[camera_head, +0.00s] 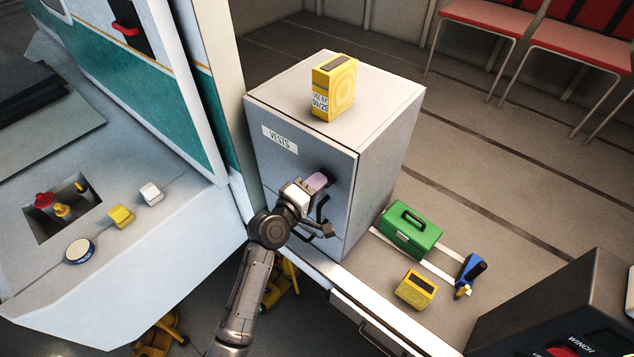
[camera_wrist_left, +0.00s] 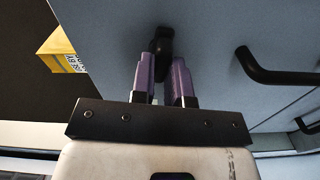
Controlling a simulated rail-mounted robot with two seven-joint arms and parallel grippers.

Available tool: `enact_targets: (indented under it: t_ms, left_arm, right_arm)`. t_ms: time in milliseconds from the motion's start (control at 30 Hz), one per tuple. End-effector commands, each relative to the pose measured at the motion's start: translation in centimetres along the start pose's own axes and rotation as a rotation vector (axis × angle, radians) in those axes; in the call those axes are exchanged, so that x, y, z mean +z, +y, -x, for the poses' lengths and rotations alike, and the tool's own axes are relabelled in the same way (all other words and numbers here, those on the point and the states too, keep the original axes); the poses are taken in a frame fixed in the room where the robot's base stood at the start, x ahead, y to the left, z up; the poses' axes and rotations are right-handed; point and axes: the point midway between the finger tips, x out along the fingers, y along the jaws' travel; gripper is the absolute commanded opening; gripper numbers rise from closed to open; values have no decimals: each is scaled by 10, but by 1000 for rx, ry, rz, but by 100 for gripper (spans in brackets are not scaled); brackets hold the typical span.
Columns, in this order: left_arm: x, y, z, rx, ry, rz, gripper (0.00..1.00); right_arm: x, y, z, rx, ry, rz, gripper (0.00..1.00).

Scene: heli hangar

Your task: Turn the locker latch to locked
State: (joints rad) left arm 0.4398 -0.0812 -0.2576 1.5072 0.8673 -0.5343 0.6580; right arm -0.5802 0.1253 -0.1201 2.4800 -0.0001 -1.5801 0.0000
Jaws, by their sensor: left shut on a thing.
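The grey locker (camera_head: 275,172) with a "VESTS" label stands in the middle of the head view, its door facing my left arm. My left gripper (camera_head: 320,182) is at the door, its purple fingers pointing at it. In the left wrist view the gripper (camera_wrist_left: 161,78) is shut on the black latch (camera_wrist_left: 161,42), which sits between the fingertips. The latch is mostly hidden by the fingers and its turn angle is hard to tell. A black bar handle (camera_wrist_left: 275,69) is on the door to the right of the latch. My right gripper is out of view.
A yellow box (camera_head: 333,90) stands on top of the locker. A green toolbox (camera_head: 410,230), another yellow box (camera_head: 416,289) and a blue tool (camera_head: 468,274) are right of it. Red chairs (camera_head: 495,18) stand behind.

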Motion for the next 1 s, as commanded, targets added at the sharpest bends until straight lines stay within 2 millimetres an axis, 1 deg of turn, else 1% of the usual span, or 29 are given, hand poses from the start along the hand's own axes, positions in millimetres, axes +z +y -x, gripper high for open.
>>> enact_targets:
  t_ms: [200,400,933,967,1000]
  left_arm:
    - [0,0,0,0,0,107,0]
    - [0,-1,0,-1,0,159,0]
    - [0,-1,0,-1,0,179,0]
    - [0,-1,0,-1,0,179,16]
    - [0,-1,0,-1,0,179,20]
  right_arm:
    - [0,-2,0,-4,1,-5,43]
    - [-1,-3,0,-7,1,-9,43]
    - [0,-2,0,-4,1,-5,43]
    - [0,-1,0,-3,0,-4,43]
    - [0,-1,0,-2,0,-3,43]
